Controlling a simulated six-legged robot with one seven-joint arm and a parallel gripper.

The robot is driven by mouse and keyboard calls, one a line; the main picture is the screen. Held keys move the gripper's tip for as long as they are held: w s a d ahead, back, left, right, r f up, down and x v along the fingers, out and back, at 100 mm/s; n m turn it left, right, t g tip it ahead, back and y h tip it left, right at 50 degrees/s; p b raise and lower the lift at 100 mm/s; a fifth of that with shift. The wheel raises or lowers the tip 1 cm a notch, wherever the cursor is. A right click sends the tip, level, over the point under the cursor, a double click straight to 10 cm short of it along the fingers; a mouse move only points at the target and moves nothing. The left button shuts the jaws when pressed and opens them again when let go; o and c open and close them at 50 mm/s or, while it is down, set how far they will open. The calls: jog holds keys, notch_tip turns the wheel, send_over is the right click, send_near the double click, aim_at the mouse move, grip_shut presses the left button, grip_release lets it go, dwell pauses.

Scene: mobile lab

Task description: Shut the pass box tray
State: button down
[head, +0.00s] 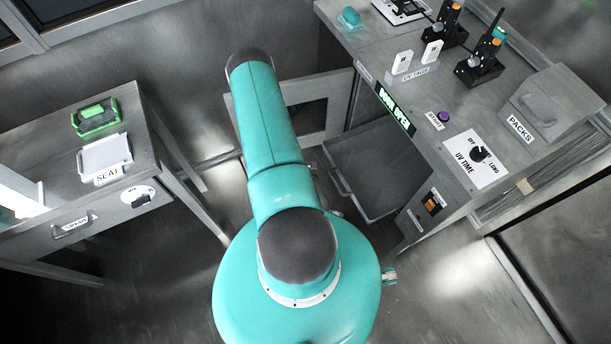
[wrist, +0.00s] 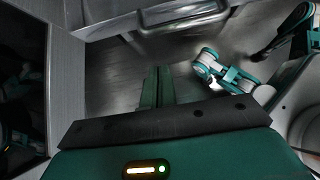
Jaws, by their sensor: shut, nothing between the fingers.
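The pass box tray (head: 376,150) is a dark grey drawer. It stands out to the left from the bench front, below the green lit display. Its bar handle (head: 340,183) is on its left front face. In the wrist view a grey bar-like handle (wrist: 183,14) crosses the top, ahead of my fingers; it looks like the tray's handle, but I cannot be sure. My gripper (wrist: 158,72) is shut and empty, its two thin green fingers together and apart from that bar. My own arm hides the gripper in the head view.

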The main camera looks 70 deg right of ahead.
jog(key=s+d, duration=0.1)
jog(key=s+d+f, duration=0.1)
jog(key=s+d, duration=0.1)
jog(key=shift+d+f, duration=0.15)
jog(key=shift+f, duration=0.05)
send_over(371, 160)
jog(key=shift+s, duration=0.2)
dwell(0.5)
jog(key=shift+w, duration=0.1)
